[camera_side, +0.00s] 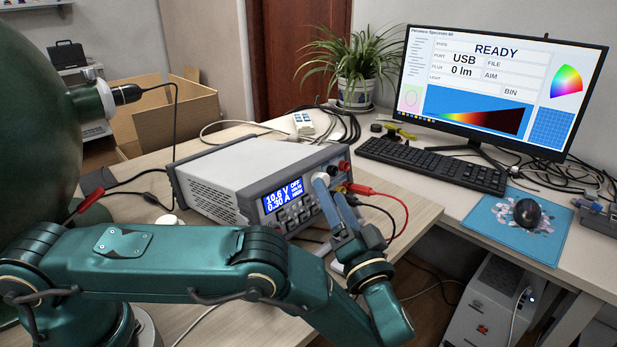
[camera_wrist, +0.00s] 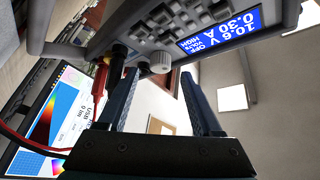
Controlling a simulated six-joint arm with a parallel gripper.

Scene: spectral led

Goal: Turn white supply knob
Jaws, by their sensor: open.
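The power supply (camera_side: 225,175) is a white and grey box with a blue display (camera_side: 283,196) reading 10.6 V, 0.30 A and OFF. Its white knob (camera_wrist: 160,62) shows in the wrist view on the front panel, beside the keypad. My gripper (camera_wrist: 158,78) is open, with one blue finger to each side of the knob in that picture. I cannot tell whether either finger touches it. In the side view my gripper (camera_side: 334,195) is at the right end of the front panel and largely covers the knob.
Red and black leads (camera_side: 375,190) plug into the panel just right of my gripper; they also show close to one finger in the wrist view (camera_wrist: 100,80). A monitor (camera_side: 500,90) reading READY, a keyboard (camera_side: 432,164) and a mouse (camera_side: 527,213) stand on the right desk.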

